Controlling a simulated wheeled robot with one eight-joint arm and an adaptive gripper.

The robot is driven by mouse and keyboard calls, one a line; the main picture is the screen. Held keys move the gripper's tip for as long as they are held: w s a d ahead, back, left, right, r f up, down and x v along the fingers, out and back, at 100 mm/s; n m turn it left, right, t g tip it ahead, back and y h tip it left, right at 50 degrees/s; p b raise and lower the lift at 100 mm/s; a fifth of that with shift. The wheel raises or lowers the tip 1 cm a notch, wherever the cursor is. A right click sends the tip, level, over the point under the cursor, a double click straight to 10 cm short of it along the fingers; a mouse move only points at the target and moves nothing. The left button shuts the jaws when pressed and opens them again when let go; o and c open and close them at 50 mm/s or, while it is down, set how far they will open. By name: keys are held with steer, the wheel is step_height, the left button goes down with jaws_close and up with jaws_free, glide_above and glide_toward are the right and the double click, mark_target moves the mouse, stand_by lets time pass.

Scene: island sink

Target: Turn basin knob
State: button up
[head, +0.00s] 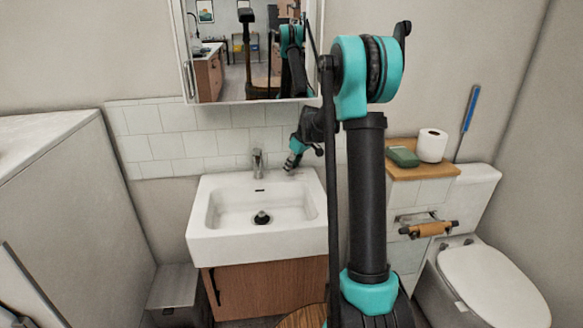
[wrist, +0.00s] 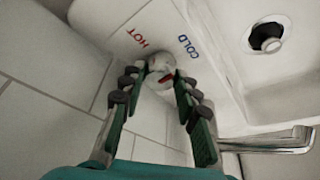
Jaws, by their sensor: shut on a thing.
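The white basin (head: 292,221) hangs on the tiled wall, with a metal faucet (head: 257,160) at its back rim. In the wrist view the round, pale basin knob (wrist: 161,66) with a red mark sits on the rim, beside the printed words HOT and COLD. My gripper (wrist: 161,82) has its two green-padded fingers on either side of the knob, shut on it. In the head view my gripper (head: 290,165) is at the back rim, right of the faucet, and the knob cannot be made out there.
The faucet spout (wrist: 270,140) lies to the right of my fingers in the wrist view. A mirror cabinet (head: 247,50) hangs above the basin. A toilet (head: 490,285) and a wooden shelf (head: 440,171) with a paper roll (head: 432,145) stand at the right.

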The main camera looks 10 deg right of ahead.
steer(key=n+g, duration=0.1)
steer(key=n, duration=0.3)
steer(key=shift+w+d+y, duration=0.1)
steer(key=shift+y, duration=0.3)
steer(key=shift+n+g, duration=0.8)
steer(key=shift+n, duration=0.9)
steer(key=shift+y, duration=0.3)
steer(key=o, duration=1.2)
steer(key=shift+c, duration=0.2)
steer(key=shift+d+r, duration=0.15)
steer(key=shift+r, duration=0.15)
steer(key=s+d, duration=0.2)
steer(key=d, duration=1)
steer(key=shift+r, duration=0.25)
